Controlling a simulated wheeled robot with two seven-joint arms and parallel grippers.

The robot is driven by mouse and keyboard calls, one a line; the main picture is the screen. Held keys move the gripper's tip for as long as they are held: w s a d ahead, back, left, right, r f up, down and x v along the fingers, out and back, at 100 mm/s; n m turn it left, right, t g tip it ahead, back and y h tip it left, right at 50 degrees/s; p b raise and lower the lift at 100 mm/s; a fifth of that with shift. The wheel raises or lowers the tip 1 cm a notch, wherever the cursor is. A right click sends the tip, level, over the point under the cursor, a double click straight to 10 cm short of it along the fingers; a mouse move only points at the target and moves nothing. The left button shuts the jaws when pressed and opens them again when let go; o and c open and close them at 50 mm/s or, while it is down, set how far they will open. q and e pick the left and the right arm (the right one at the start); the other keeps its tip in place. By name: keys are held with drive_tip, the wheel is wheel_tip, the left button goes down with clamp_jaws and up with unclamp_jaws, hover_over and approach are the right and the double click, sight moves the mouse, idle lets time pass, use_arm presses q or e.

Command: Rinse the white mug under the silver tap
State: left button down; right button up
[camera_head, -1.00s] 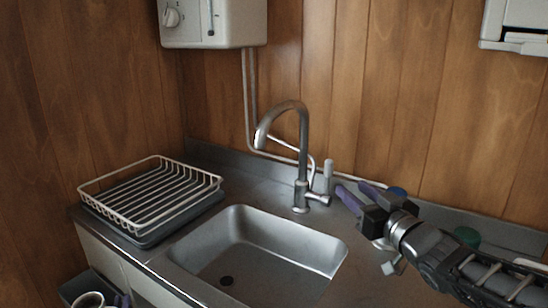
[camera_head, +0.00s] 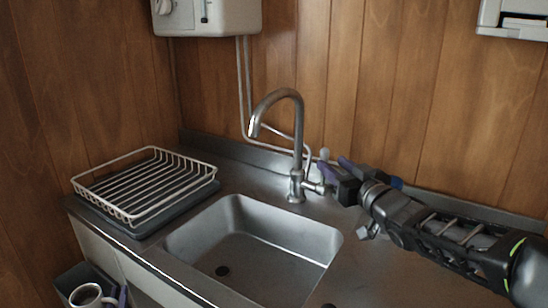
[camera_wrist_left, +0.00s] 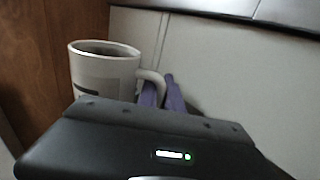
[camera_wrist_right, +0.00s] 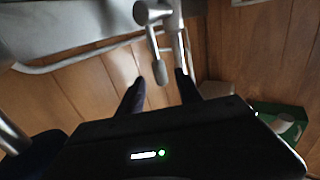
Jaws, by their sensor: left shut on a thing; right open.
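The white mug (camera_head: 86,296) is at the lower left, below the counter's front edge. My left gripper (camera_head: 122,297) is shut on its handle. In the left wrist view the mug (camera_wrist_left: 103,78) looks upright, with purple fingers (camera_wrist_left: 163,93) at the handle. The silver tap (camera_head: 298,145) arches over the sink (camera_head: 255,250); no water shows from its spout. My right gripper (camera_head: 335,170) is open beside the tap's pale upright lever (camera_head: 324,157). In the right wrist view the lever (camera_wrist_right: 158,65) lies in line with the gap between the fingers (camera_wrist_right: 160,88); contact is not clear.
A wire dish rack (camera_head: 150,190) stands left of the sink. A heater box (camera_head: 208,14) hangs on the wall above, and a white dispenser (camera_head: 512,18) hangs upper right. The sink basin looks empty.

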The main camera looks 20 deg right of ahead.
sight(327, 159)
drive_tip(key=w, duration=0.5)
drive_tip(key=shift+w+a, duration=0.15)
drive_tip(key=shift+a, duration=0.1)
drive_tip(key=shift+c, duration=0.5)
clamp_jaws()
idle(0.7)
